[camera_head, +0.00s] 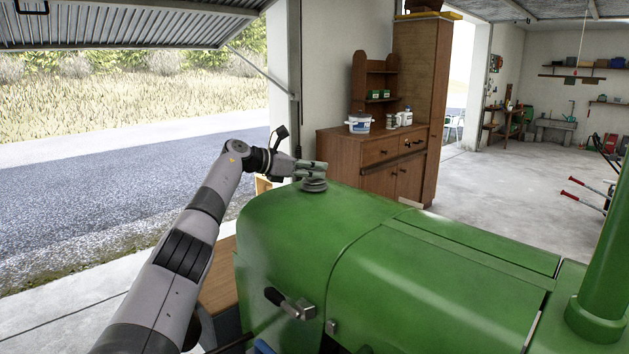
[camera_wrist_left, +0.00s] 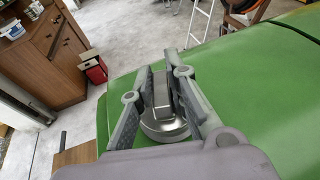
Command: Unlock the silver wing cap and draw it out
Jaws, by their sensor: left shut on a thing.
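The silver wing cap (camera_head: 314,185) sits on top of the green tractor hood (camera_head: 350,230), near its far left end. In the left wrist view the cap (camera_wrist_left: 163,125) shows a round base with a raised wing along its middle. My left gripper (camera_head: 318,168) reaches over the cap from the left. In the left wrist view its two fingers (camera_wrist_left: 160,90) stand on either side of the wing and are shut on it. The cap's underside and the filler neck are hidden. My right gripper is not in view.
A dark lever handle (camera_head: 290,303) sticks out from the hood's near side. A green upright pipe (camera_head: 603,270) rises at the right. A wooden cabinet (camera_head: 375,160) with tubs stands behind the hood. Open garage floor (camera_head: 500,190) lies to the right.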

